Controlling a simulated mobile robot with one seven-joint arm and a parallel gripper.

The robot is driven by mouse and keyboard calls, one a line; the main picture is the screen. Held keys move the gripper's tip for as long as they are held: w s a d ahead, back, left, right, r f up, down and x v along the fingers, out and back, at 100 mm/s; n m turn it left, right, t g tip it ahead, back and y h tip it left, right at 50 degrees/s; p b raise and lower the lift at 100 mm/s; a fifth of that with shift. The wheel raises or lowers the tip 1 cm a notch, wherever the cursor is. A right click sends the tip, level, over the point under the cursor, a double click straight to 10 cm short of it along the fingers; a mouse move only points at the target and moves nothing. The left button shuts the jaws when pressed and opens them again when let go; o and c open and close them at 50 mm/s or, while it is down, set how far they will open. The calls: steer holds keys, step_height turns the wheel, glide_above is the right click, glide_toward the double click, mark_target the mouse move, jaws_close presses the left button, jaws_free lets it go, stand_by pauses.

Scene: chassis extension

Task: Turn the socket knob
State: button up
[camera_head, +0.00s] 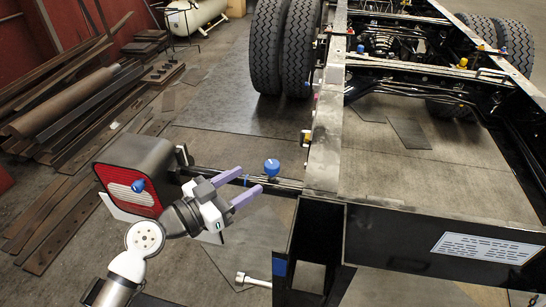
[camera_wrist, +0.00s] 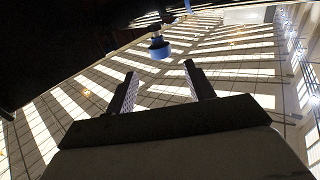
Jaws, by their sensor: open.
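A blue round knob (camera_head: 271,167) sits on a dark bar that runs from the light housing to the chassis rail. It is likely the socket knob. My gripper (camera_head: 250,181) has two purple fingers, spread apart, pointing right toward the knob, with a gap between them and it. In the wrist view a blue knob (camera_wrist: 159,50) on a dark stem is ahead of the gripper (camera_wrist: 160,72), beyond the fingertips and roughly centred between them. Nothing is between the fingers. Another blue knob (camera_head: 138,185) is at the red light housing.
The light housing (camera_head: 129,178) is close to the left of my arm. The chassis rail (camera_head: 326,130) and a dark end beam (camera_head: 400,240) lie to the right. Tyres (camera_head: 284,45) stand at the back. Metal bars (camera_head: 75,115) lie at left. A silver tool (camera_head: 252,280) is near the front.

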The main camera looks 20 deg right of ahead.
mark_target(278, 162)
steer(key=p+x, duration=0.3)
steer(key=x, duration=0.6)
steer(key=shift+w+d+r+p, duration=0.15)
steer(key=shift+d+p, duration=0.05)
steer(key=shift+p, duration=0.15)
steer(key=shift+w+d, duration=0.25)
steer(key=shift+d, duration=0.35)
steer(key=shift+c, duration=0.2)
steer(key=c, duration=0.9)
